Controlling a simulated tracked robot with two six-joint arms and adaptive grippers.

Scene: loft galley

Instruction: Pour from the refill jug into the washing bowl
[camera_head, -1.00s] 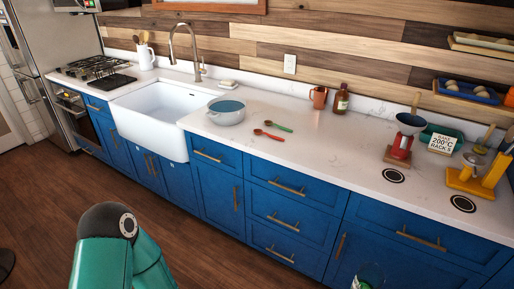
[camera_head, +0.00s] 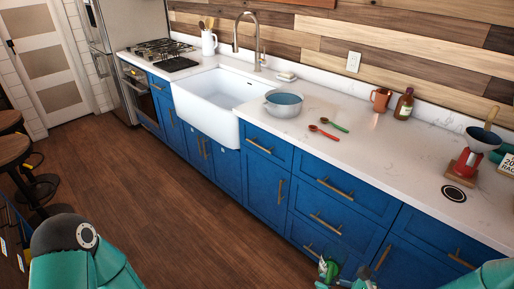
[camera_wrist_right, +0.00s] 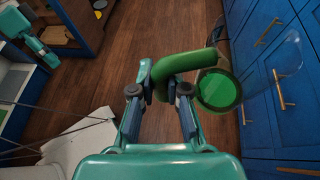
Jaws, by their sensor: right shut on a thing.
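The washing bowl (camera_head: 284,107) is pale and round, with blue inside, and stands on the white counter right of the sink. The refill jug (camera_wrist_right: 219,91) is clear, with green inside and a thick green handle (camera_wrist_right: 185,65). My right gripper (camera_wrist_right: 161,91) is shut on that handle. In the head view the jug (camera_head: 328,268) and my right gripper (camera_head: 345,281) show at the bottom edge, in front of the blue drawers and below counter height, well apart from the bowl. My left arm shows at lower left; its gripper is not seen.
A red spoon (camera_head: 324,132) and a green spoon (camera_head: 335,125) lie right of the bowl. A soap dish (camera_head: 286,77), copper mug (camera_head: 381,99) and brown bottle (camera_head: 403,106) stand behind. The sink (camera_head: 215,98) and tap (camera_head: 257,40) are left. Counter front (camera_head: 370,155) is clear.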

